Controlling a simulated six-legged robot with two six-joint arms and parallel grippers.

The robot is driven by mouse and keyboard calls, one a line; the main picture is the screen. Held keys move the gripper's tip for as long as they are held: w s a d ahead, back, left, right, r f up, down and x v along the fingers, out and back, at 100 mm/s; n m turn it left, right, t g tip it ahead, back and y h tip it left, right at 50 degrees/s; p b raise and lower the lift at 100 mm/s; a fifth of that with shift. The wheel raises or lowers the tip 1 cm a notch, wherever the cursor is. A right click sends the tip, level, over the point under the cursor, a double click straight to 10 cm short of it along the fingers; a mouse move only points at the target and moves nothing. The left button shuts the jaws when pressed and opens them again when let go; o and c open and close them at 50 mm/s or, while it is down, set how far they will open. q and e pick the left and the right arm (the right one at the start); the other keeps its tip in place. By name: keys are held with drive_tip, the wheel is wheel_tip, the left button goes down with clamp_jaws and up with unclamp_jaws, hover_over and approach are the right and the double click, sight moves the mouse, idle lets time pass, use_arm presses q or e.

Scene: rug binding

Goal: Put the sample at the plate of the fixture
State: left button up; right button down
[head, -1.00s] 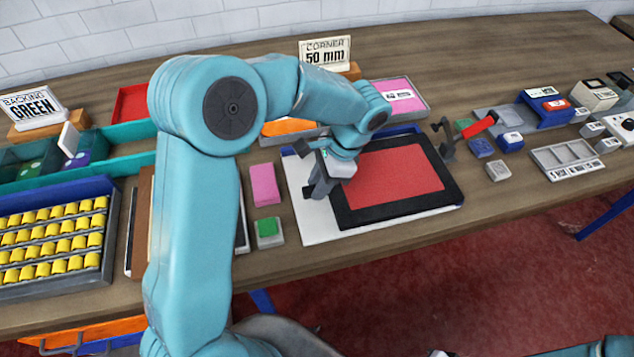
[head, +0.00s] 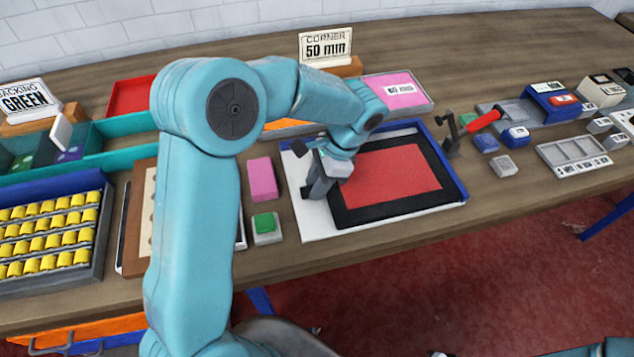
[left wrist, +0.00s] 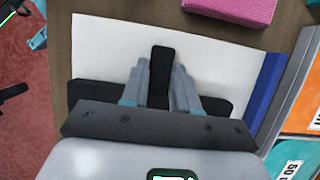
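The sample (head: 397,177) is a red rug piece with a wide black border and a small black tab on its left side. It lies over the white plate (head: 310,222) of the fixture, which has a blue edge strip (head: 433,142) at the back and right. I cannot tell whether the sample touches the plate. My left gripper (head: 320,186) is at the sample's left side. In the left wrist view its fingers (left wrist: 160,90) are closed on both sides of the black tab (left wrist: 160,68). My right gripper is not in view.
A clamp with a red handle (head: 484,121) stands just right of the fixture. A pink block (head: 262,179) and a green-topped block (head: 265,224) lie left of the plate. A tray of yellow spools (head: 50,235) is at far left. A pink sheet tray (head: 405,92) lies behind.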

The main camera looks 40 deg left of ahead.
use_arm(q)
drive_tip(key=o, duration=0.3)
drive_tip(key=v, duration=1.2)
